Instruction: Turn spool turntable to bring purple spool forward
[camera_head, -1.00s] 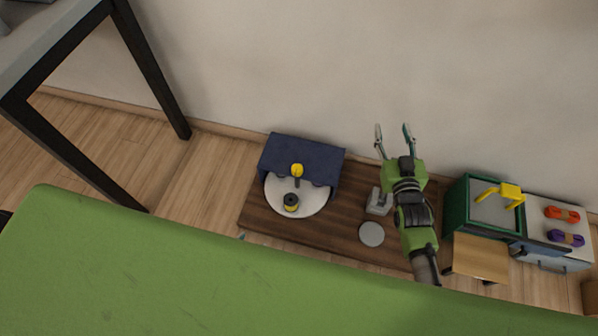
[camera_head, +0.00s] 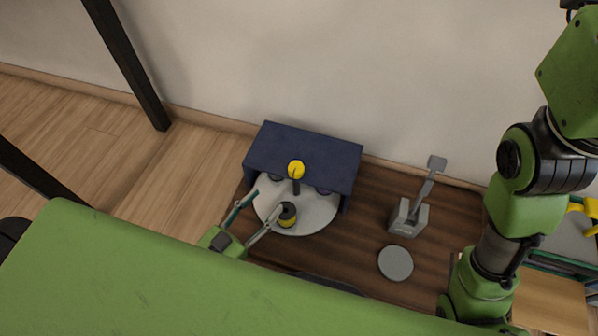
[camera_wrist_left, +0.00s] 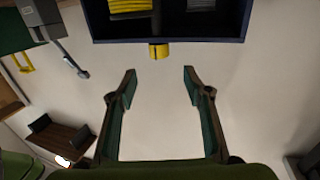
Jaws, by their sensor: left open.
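The turntable (camera_head: 318,212) is a pale round disc partly under a navy hood (camera_head: 305,150). A yellow knob (camera_head: 296,169) on a dark post rises at the hood's front edge. My left gripper (camera_head: 268,199) is open at the disc's front left, with one fingertip close to the yellow spool; contact is unclear. The left wrist view shows its open, empty fingers (camera_wrist_left: 159,74) below a dark box. My right gripper is outside the view.
My right arm rises at the right. A grey lever device (camera_head: 408,218) and a grey disc (camera_head: 395,263) stand on the brown wooden top (camera_head: 350,255) right of the turntable. A yellow handle (camera_head: 590,208) shows at the right edge. The wall is behind.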

